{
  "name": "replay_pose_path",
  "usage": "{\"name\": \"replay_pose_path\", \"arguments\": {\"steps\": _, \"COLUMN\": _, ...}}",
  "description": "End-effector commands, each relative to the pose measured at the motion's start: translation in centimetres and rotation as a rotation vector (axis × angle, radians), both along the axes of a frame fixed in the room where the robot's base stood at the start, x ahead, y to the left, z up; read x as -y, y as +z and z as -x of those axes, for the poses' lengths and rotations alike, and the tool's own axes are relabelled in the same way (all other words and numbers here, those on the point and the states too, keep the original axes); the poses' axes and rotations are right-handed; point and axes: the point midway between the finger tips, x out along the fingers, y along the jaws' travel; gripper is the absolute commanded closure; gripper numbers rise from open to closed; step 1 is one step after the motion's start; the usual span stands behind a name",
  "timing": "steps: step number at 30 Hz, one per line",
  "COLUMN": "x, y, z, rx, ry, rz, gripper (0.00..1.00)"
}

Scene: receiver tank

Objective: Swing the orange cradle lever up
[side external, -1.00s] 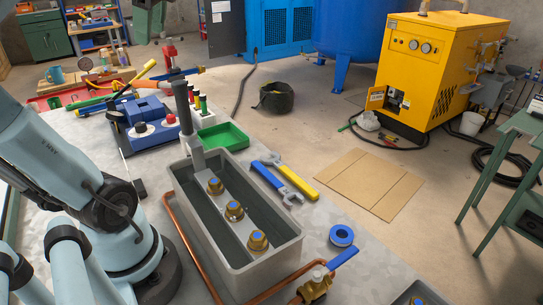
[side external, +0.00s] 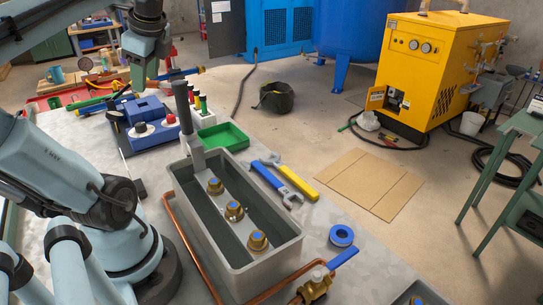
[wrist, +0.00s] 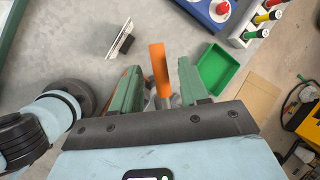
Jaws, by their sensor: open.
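The orange cradle lever (wrist: 159,66) shows in the wrist view as a flat orange bar. It lies in the gap between the two green fingers of my gripper (wrist: 158,76). The fingers are apart, and I cannot tell how near in depth they are to the lever. The lever's lower end is hidden among the fingers and grey parts. In the side external view my gripper (side external: 147,68) is above the far left end of the bench, left of the grey post (side external: 186,115), and hides most or all of the lever.
A grey tank (side external: 290,232) with several brass fittings stands on the bench. A green tray (side external: 223,137) lies behind it, and a blue button box (side external: 152,131) is to the left. Wrenches (side external: 280,178) lie right of the tank. A copper pipe (side external: 185,243) runs along its left side.

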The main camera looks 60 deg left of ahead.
Motion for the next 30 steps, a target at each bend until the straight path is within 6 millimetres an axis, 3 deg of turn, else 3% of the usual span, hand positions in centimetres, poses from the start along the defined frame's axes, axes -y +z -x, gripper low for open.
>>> {"name": "replay_pose_path", "arguments": {"steps": 9, "x": -0.11, "y": -0.26, "z": 0.03, "rx": 0.001, "ry": 0.0, "rz": -0.001, "gripper": 0.56}}
{"name": "replay_pose_path", "arguments": {"steps": 18, "x": -0.09, "y": -0.23, "z": 0.02, "rx": 0.0, "ry": 0.0, "rz": 0.0, "gripper": 1.0}}
{"name": "replay_pose_path", "arguments": {"steps": 30, "x": -0.12, "y": -0.21, "z": -0.02, "rx": 0.0, "ry": -0.008, "rz": 0.0, "gripper": 1.0}}
